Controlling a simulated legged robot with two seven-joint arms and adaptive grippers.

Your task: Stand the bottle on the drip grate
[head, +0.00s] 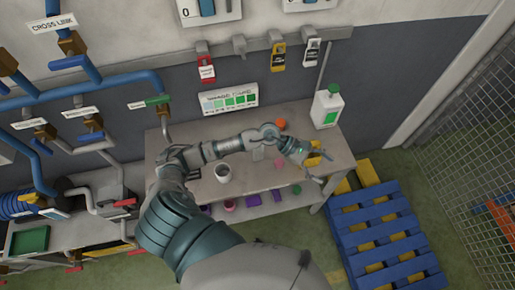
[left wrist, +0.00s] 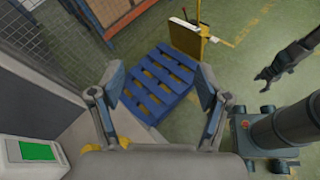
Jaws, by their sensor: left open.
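A white bottle (head: 327,108) with a green cap and green label stands upright at the back right corner of the workbench (head: 330,163). Part of the bottle (left wrist: 30,158) shows at the lower left of the left wrist view. My left gripper (head: 322,166) is over the bench's right end, in front of the bottle and apart from it. In the left wrist view its fingers (left wrist: 158,85) are spread with nothing between them. My right gripper (left wrist: 267,76) shows at the right of that view, too small to judge. I cannot make out a drip grate.
Blue pallets (head: 380,243) lie on the floor at right. Pipes line the left wall. A mesh fence (head: 470,140) is at far right.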

